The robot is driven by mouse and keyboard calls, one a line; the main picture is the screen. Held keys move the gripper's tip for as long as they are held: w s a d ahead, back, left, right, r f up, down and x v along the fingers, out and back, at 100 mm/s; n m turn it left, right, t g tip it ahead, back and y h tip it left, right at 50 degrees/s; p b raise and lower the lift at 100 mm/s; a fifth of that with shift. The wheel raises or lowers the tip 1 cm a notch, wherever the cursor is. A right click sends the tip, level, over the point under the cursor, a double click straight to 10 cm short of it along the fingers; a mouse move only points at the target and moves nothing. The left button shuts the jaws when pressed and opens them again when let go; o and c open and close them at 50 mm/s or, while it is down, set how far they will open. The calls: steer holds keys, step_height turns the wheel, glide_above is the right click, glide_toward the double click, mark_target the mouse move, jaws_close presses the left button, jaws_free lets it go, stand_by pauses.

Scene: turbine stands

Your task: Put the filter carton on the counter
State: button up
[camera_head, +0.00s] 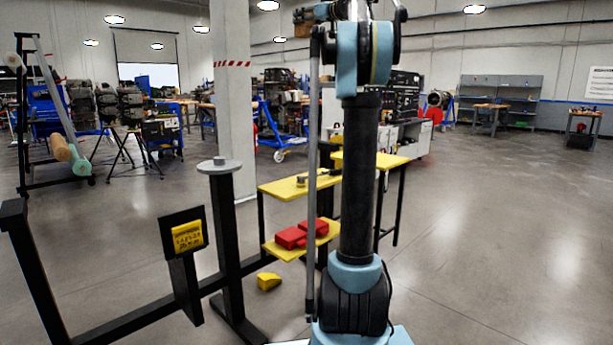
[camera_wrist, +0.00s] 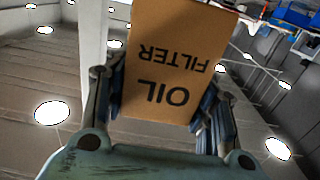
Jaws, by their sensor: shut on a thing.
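The filter carton (camera_wrist: 172,60) is a brown box printed "OIL FILTER", which reads upside down in the wrist view. My gripper (camera_wrist: 163,98) is shut on it, with a finger against each side. The carton's far end is cut off by the top of the picture. Ceiling lights show around and below it, so the wrist view appears turned over. I cannot tell which surface is the counter; a yellow-topped stand (camera_head: 291,189) and a higher yellow top (camera_head: 388,161) are near my arm.
Red boxes (camera_head: 290,238) lie on the stand's lower yellow shelf. A yellow block (camera_head: 268,281) is on the floor. A black frame with a post (camera_head: 223,230) and a yellow-labelled panel (camera_head: 187,236) stands at left. A pillar (camera_head: 233,120) is behind. Floor at right is clear.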

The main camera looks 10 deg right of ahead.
steer(key=w+f, duration=0.7)
steer(key=f, duration=0.5)
glide_above(286, 190)
step_height(286, 190, down, 45)
steer(key=shift+s+a+f, duration=0.1)
steer(key=shift+s+f, duration=0.05)
steer(key=shift+f, duration=2.25)
steer(key=shift+s+f, duration=0.1)
steer(key=shift+f, duration=2.3)
steer(key=o, duration=1.1)
steer(key=shift+o, duration=1.1)
